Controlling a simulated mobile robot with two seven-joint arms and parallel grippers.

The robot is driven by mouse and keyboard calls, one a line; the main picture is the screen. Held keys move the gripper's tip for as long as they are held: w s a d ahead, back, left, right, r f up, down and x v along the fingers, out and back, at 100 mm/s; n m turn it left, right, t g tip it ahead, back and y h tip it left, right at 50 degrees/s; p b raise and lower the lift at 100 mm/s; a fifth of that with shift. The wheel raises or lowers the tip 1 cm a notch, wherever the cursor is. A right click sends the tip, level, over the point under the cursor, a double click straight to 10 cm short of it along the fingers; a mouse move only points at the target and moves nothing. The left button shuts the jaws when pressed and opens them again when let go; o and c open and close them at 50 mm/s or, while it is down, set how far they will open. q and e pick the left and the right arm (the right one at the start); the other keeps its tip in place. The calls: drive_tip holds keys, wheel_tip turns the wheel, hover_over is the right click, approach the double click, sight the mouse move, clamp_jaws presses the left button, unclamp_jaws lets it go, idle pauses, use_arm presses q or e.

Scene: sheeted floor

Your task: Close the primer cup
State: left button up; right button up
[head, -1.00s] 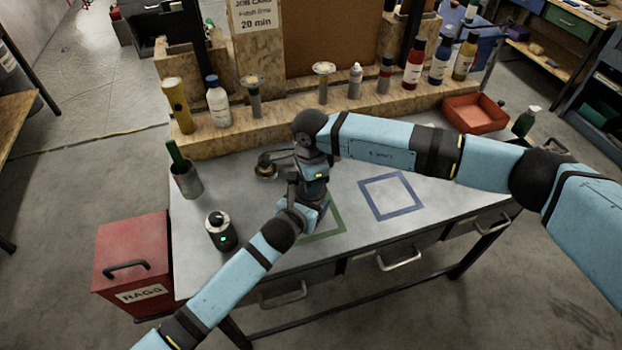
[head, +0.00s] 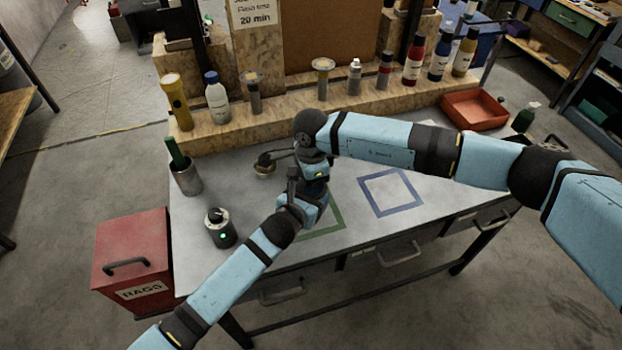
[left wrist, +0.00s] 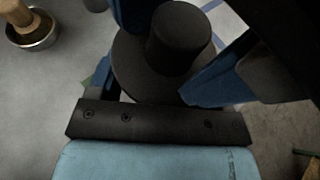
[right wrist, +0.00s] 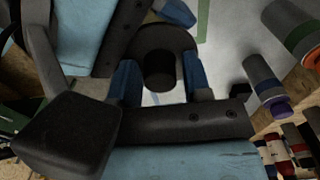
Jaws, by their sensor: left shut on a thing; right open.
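A dark round piece with a raised cylindrical knob, which I take for the primer cup with its lid, shows in the left wrist view (left wrist: 178,38) and the right wrist view (right wrist: 159,68). My left gripper (left wrist: 155,82) is shut on its rounded body, with blue fingers on both sides. My right gripper (right wrist: 160,82) is open, its blue fingers apart on either side of the knob. I cannot tell whether the lid is seated or whether the right fingers touch it. In the head view the two grippers meet above the bench and hide the cup.
A green square outline (head: 322,235) and a blue square outline (head: 391,192) mark the grey bench. A small metal cup with a wooden-handled tool (left wrist: 35,38) stands nearby. A dark canister (head: 221,229) and a bottle holder (head: 187,180) stand left. A shelf of bottles lines the back.

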use_arm(q)
drive_tip(key=shift+a+f, duration=0.1)
drive_tip(key=shift+f, duration=0.1)
use_arm(e)
wheel_tip(320, 180, up, 8)
drive_tip(key=shift+f, duration=0.1)
use_arm(q)
drive_tip(key=o, duration=1.3)
drive_tip(key=shift+o, duration=0.2)
drive_tip(key=v, duration=1.4)
drive_tip(key=shift+b, duration=0.35)
use_arm(e)
drive_tip(key=shift+f, duration=0.35)
use_arm(q)
drive_tip(key=shift+w+r, duration=0.1)
